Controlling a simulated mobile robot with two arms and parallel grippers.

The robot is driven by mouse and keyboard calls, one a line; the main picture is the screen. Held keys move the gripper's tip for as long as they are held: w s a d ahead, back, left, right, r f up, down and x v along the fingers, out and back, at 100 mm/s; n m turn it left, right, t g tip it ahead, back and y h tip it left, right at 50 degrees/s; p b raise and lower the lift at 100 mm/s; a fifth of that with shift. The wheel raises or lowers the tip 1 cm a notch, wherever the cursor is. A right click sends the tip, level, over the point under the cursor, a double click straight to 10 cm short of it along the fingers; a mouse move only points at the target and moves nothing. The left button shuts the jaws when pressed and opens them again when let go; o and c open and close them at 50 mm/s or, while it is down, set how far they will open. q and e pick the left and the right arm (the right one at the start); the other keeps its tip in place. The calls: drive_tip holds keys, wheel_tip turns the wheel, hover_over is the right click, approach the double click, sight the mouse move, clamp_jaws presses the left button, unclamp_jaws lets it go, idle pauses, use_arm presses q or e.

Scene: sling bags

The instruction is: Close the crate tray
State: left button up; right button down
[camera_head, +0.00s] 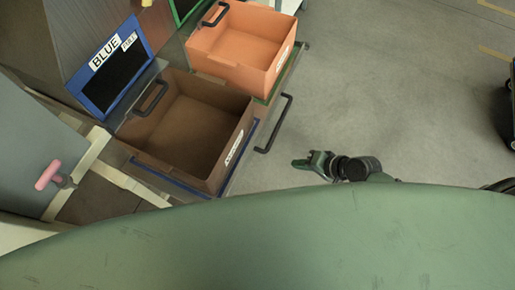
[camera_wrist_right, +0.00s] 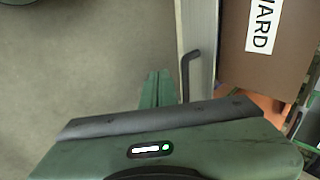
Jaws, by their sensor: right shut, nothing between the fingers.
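A brown crate (camera_head: 237,108) sits on a blue-edged tray (camera_head: 170,181) that is pulled out from the rack, in the head view. The tray's black handle (camera_head: 281,126) sticks out on its right side. In the right wrist view the handle (camera_wrist_right: 187,72) stands beside the fingers, and the crate's brown wall (camera_wrist_right: 270,65) with a white label is at the right. My right gripper (camera_head: 298,163) is to the right of and below the handle in the head view, apart from it. Its fingers (camera_wrist_right: 158,78) are shut and empty. My left gripper is out of view.
An orange crate (camera_head: 232,75) sits on a green-edged tray behind the brown one. A blue-framed BLUE sign (camera_head: 110,68) stands at the left. A pink knob (camera_head: 48,175) is on a grey panel. Floor at the right is clear; dark wheeled objects stand at the far right edge.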

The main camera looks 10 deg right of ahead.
drive_tip(key=a+r+y, duration=0.1)
drive_tip(key=a+r, duration=0.2)
drive_tip(key=r, duration=0.2)
drive_tip(key=w+a+f, duration=0.2)
drive_tip(key=a, duration=0.1)
drive_tip(key=w+a+f, duration=0.2)
drive_tip(key=a, duration=0.1)
drive_tip(key=w+a+f, duration=0.2)
drive_tip(key=a, duration=0.1)
drive_tip(key=shift+w+a+p, duration=0.25)
drive_tip(key=shift+p, duration=0.1)
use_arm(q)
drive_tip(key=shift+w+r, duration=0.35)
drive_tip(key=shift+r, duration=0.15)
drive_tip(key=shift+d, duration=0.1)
use_arm(e)
drive_tip(key=shift+w+a, duration=0.1)
